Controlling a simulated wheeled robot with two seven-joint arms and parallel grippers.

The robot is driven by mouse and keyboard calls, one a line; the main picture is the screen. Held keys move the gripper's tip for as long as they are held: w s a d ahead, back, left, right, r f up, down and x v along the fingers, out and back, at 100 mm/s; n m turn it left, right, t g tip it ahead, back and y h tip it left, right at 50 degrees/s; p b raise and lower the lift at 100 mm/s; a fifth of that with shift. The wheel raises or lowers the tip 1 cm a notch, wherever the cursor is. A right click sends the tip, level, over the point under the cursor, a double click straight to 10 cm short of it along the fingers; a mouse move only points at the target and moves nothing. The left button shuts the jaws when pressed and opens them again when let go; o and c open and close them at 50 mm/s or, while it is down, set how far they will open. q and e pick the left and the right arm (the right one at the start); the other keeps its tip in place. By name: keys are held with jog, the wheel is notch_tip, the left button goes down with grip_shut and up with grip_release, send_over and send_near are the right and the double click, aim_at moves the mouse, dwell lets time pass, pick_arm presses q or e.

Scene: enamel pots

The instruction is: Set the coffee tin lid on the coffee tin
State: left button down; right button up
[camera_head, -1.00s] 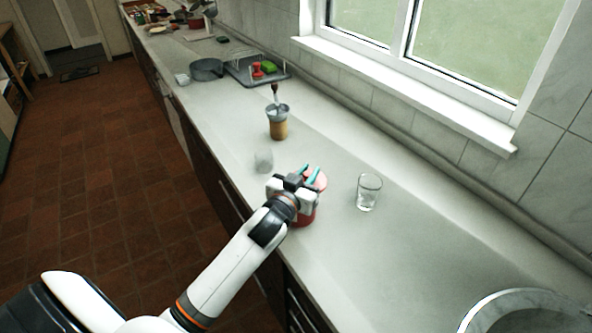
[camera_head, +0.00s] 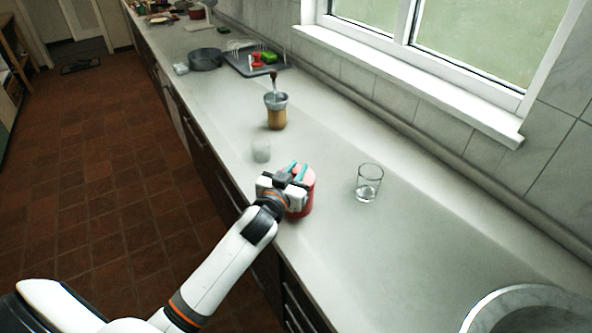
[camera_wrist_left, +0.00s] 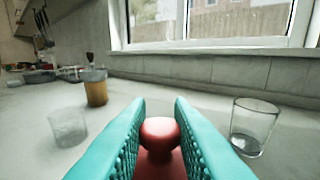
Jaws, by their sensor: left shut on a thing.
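The red coffee tin (camera_head: 304,206) stands near the front edge of the counter, partly hidden by my left gripper. The pinkish-red coffee tin lid (camera_head: 306,178) is at the tin's top, lined up with it. I cannot tell whether a small gap remains between them. My left gripper (camera_head: 299,172), with teal fingers, is shut on the lid's round knob. In the left wrist view the knob (camera_wrist_left: 160,132) sits between the two fingers, with the lid's red top (camera_wrist_left: 160,165) below it. My right gripper is not in view.
A clear glass (camera_head: 369,183) stands right of the tin. A frosted glass (camera_head: 261,150) and a tan jar with a grey top (camera_head: 276,112) stand farther back. A grey pan (camera_head: 205,60) and a dish rack tray (camera_head: 254,63) are beyond. The counter right of the clear glass is bare.

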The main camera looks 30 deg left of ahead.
pick_arm(q)
jog(key=shift+f, duration=0.1)
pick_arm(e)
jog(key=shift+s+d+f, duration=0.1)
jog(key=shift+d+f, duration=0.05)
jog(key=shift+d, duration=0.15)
pick_arm(q)
jog(key=shift+p, duration=0.4)
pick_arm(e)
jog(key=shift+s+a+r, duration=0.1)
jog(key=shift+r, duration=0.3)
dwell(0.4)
pick_arm(q)
jog(key=shift+f+b, duration=0.5)
jog(key=shift+f, duration=0.1)
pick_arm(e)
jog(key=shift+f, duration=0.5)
pick_arm(q)
jog(key=c, duration=1.6)
grip_release()
jog(key=shift+o, duration=0.2)
jog(key=shift+s, duration=0.1)
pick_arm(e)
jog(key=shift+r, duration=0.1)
